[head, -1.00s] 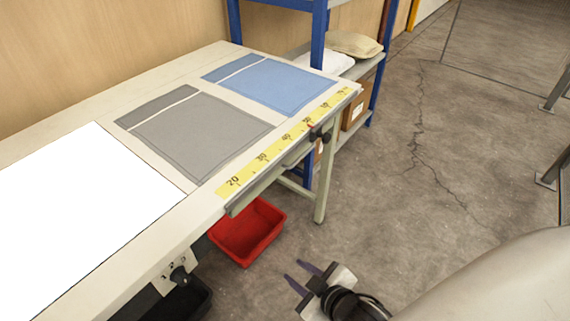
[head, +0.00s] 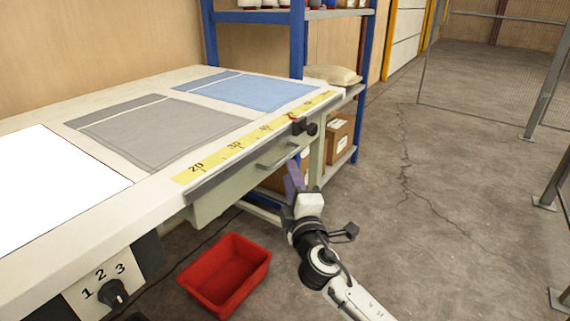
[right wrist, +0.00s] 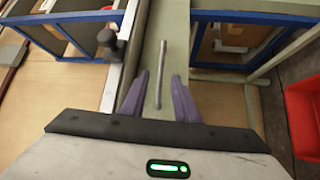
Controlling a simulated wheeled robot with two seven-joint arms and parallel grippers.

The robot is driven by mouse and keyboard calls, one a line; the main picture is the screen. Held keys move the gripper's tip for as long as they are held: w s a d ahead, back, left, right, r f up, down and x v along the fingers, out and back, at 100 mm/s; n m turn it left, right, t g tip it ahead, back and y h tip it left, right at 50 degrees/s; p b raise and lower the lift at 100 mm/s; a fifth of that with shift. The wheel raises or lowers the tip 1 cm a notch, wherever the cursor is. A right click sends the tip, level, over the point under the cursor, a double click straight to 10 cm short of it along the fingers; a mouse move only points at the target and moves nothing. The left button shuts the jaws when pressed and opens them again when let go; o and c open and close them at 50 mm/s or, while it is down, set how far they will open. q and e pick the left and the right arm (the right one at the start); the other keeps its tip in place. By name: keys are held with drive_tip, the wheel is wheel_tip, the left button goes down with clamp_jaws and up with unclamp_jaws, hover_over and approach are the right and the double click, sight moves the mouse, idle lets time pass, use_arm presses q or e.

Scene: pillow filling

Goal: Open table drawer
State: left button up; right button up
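The table drawer (head: 216,200) is a pale green-grey box under the tabletop's front edge and looks shut. Its bar handle (head: 278,156) is on the front face. My right gripper (head: 293,178) is just in front of the drawer, close to the handle's right end. In the right wrist view, my right gripper (right wrist: 159,80) has its two purple fingers apart, with the grey handle (right wrist: 162,68) running between them in the picture. I cannot tell whether the fingers touch it. My left gripper is not in view.
The table (head: 150,195) carries a grey cover (head: 160,130), a blue cover (head: 255,92) and a yellow ruler strip (head: 250,135). A black clamp-like knob (head: 311,129) sits on the edge near the handle. A red bin (head: 228,275) is on the floor below. Floor to the right is clear.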

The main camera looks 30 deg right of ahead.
sight(285, 156)
drive_tip(key=x, duration=0.7)
drive_tip(key=shift+w+d+b, duration=0.1)
drive_tip(key=shift+w+b, duration=0.2)
drive_tip(key=shift+b, duration=0.05)
clamp_jaws()
